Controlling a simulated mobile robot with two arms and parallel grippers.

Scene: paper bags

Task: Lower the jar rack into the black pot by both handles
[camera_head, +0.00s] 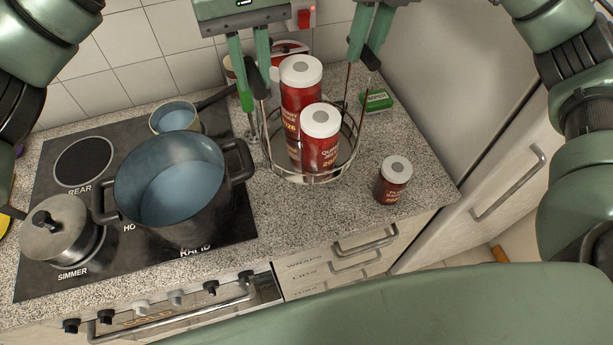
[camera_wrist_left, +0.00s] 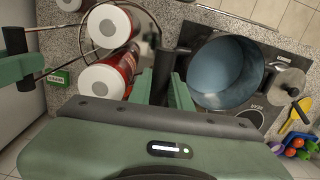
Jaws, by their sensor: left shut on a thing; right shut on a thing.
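The wire jar rack (camera_head: 352,155) holds two red jars with white lids, a taller one (camera_head: 300,95) behind and another (camera_head: 319,145) in front. It is over the counter right of the hob; I cannot tell whether it touches the counter. My left gripper (camera_head: 252,95) is shut on the rack's left dark handle (camera_wrist_left: 165,62). My right gripper (camera_head: 366,55) is shut at the rack's right handle, which its fingers mostly hide. The black pot (camera_head: 190,215), blue inside and empty, stands on the hob left of the rack; it also shows in the left wrist view (camera_wrist_left: 225,75).
A small loose red jar (camera_head: 394,180) stands on the counter right of the rack. A small pan (camera_head: 175,117) is behind the pot, and a lidded pot (camera_head: 62,230) is at its left. A green box (camera_head: 377,100) lies behind right. The tiled wall is close behind.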

